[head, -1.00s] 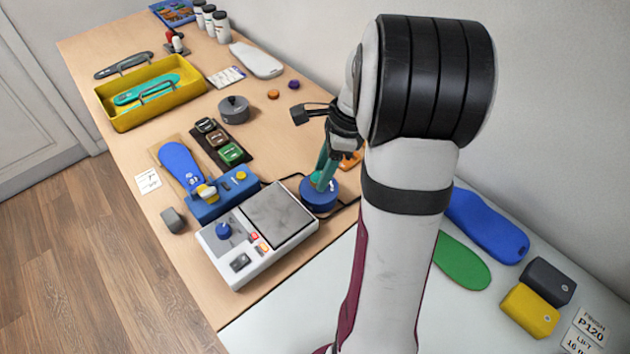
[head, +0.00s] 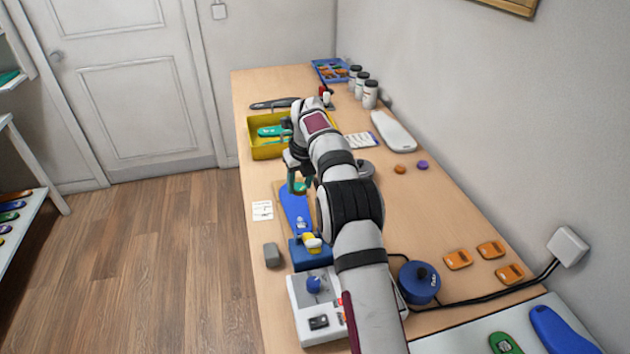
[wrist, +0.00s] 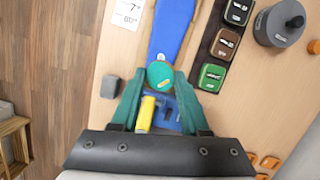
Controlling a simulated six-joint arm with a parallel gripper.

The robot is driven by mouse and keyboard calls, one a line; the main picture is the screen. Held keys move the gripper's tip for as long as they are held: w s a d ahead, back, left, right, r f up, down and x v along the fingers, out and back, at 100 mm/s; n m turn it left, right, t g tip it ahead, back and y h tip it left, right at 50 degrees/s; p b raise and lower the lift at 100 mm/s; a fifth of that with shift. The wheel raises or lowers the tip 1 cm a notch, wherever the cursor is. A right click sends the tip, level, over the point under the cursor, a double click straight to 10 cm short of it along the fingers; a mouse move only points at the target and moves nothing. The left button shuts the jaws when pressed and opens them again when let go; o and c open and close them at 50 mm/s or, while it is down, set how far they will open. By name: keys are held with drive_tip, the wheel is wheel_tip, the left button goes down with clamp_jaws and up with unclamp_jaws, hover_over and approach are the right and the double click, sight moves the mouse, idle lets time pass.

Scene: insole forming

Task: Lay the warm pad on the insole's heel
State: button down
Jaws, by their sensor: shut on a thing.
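My gripper (wrist: 158,80) is shut on a round green pad (wrist: 160,75), held between its teal fingertips. In the wrist view the pad overlaps the near end of the blue insole (wrist: 172,25); whether it touches the insole I cannot tell. The insole also shows in the head view (head: 294,208), lying lengthwise on the bench, with my gripper (head: 298,187) over its far part in the picture. A blue fixture (head: 303,256) with a yellow part (wrist: 146,112) stands at the insole's near end.
A blue round pot (head: 419,283) stands right of my arm, near a white control box (head: 306,318). A dark strip with small coloured tiles (wrist: 226,42) and a grey lidded pot (wrist: 280,22) lie right of the insole. A grey block (head: 272,255) sits left of the fixture.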

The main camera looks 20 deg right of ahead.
sight(301, 222)
wheel_tip(301, 222, down, 11)
drive_tip(key=shift+f, duration=0.2)
idle(0.3)
drive_tip(key=shift+f, duration=0.25)
idle(0.6)
unclamp_jaws()
idle(0.6)
drive_tip(key=shift+r, duration=0.15)
drive_tip(key=shift+r, duration=3.9)
